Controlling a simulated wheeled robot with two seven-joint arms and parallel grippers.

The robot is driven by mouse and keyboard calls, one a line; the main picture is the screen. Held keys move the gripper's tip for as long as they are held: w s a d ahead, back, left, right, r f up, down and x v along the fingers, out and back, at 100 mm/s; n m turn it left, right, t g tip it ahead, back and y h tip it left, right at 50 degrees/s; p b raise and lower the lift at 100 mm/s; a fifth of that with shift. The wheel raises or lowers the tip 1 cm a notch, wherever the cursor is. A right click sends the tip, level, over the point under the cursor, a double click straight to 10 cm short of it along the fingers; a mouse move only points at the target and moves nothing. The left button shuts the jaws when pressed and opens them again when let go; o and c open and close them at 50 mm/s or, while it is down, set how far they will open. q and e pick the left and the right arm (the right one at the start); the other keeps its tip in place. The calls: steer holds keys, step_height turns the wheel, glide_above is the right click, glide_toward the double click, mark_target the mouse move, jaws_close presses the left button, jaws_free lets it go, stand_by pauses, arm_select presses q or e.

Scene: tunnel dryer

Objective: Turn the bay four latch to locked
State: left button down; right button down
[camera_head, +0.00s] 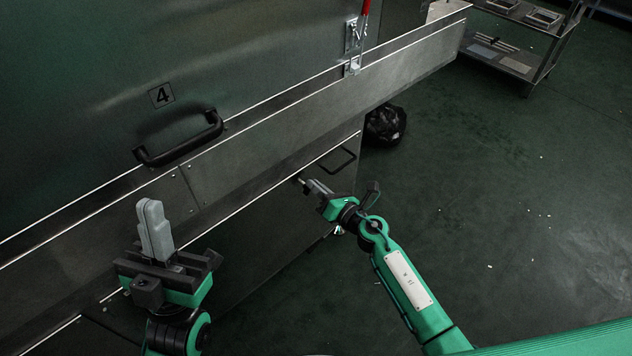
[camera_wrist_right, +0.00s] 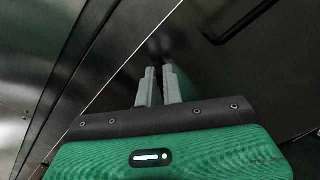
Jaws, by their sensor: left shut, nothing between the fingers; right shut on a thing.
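The bay marked 4 (camera_head: 161,95) has a large steel door with a black bar handle (camera_head: 180,140). A toggle latch with a red handle (camera_head: 364,8) stands upright at the door's right edge. My right gripper (camera_head: 308,184) is at the lower steel panel, below and left of this latch and apart from it. In the right wrist view its fingers (camera_wrist_right: 159,80) are shut on a small dark part (camera_wrist_right: 157,46), mostly hidden and too dark to identify. My left gripper (camera_head: 152,215) is shut and empty, pointing up in front of the ledge.
A steel ledge (camera_head: 300,115) runs diagonally below the door. A thin black handle (camera_head: 337,160) is on the lower panel, also in the wrist view (camera_wrist_right: 240,22). A black bag (camera_head: 385,125) sits on the floor. A shelf rack (camera_head: 528,75) stands far right; the floor between is mostly clear.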

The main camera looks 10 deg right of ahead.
arm_select(q)
steer(key=w+d+f+g+y+p, duration=0.25)
steer(key=w+d+f+g, duration=0.2)
steer(key=f+g, duration=0.4)
arm_select(e)
steer(key=m, duration=0.5)
steer(key=shift+w+d+f+m, duration=0.2)
steer(key=shift+d+m, duration=0.05)
steer(key=shift+m, duration=0.05)
steer(key=m+p, duration=0.1)
steer(key=m, duration=0.1)
steer(key=f+m+p, duration=0.1)
steer(key=m, duration=0.1)
steer(key=shift+d+m, duration=0.1)
steer(key=shift+m, duration=0.3)
arm_select(q)
step_height(320, 180, down, 13)
steer(key=s+d+g, duration=0.2)
steer(key=g, duration=0.5)
steer(key=shift+d+r+p, duration=0.2)
steer(key=shift+d+p, duration=0.1)
steer(key=shift+d, duration=0.05)
arm_select(e)
steer(key=shift+f+m, duration=0.1)
steer(key=shift+m, duration=0.3)
steer(key=c, duration=1.5)
jaws_free()
steer(key=shift+c, duration=0.2)
